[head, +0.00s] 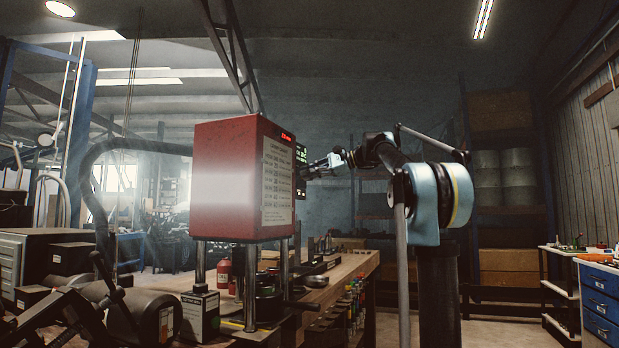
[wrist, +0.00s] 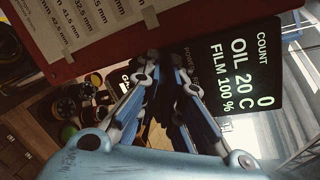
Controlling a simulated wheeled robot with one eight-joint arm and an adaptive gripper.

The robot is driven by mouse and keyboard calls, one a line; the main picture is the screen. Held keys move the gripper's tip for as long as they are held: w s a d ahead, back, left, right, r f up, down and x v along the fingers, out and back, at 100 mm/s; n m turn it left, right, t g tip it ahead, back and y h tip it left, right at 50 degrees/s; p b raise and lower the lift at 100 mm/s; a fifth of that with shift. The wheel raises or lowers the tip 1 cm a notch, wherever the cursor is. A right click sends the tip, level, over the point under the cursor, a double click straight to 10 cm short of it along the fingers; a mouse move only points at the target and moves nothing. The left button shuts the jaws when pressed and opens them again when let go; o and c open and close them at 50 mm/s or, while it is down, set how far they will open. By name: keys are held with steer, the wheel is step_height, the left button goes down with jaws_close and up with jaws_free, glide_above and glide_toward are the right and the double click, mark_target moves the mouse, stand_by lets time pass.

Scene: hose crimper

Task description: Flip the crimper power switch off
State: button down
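The crimper (head: 225,180) is a red box on metal posts on the bench. A black panel with a lit display (wrist: 245,80) is at its right side. The display reads count 0, oil 20 C, film 100 %, and it also shows edge-on in the head view (head: 301,158). Partly covered lettering, seemingly "POWER", is on the panel beside my fingertips. I cannot make out the power switch or its position; my fingers cover that area. My gripper (wrist: 169,80) points at the panel's lower part, close to it. Its fingers converge toward the tips, and contact is unclear.
A paper size chart (wrist: 90,20) is on the red housing beside the panel. Bottles and cans (wrist: 75,105) stand on the wooden bench (head: 345,268) below. A thick black hose (head: 100,160) curves at the crimper's left. A blue drawer cabinet (head: 600,300) stands far right.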

steer(key=shift+f, duration=0.1)
steer(key=shift+f+n+t+y, duration=0.2)
steer(key=shift+f+y, duration=0.3)
steer(key=shift+y, duration=0.75)
steer(key=shift+f+n+t+y, duration=0.15)
steer(key=shift+f+t+y, duration=0.3)
steer(key=shift+y, duration=0.85)
steer(key=shift+f+n+t+y, duration=0.15)
steer(key=shift+f+y, duration=0.4)
steer(key=shift+y, duration=0.7)
steer(key=c, duration=1.7)
jaws_free()
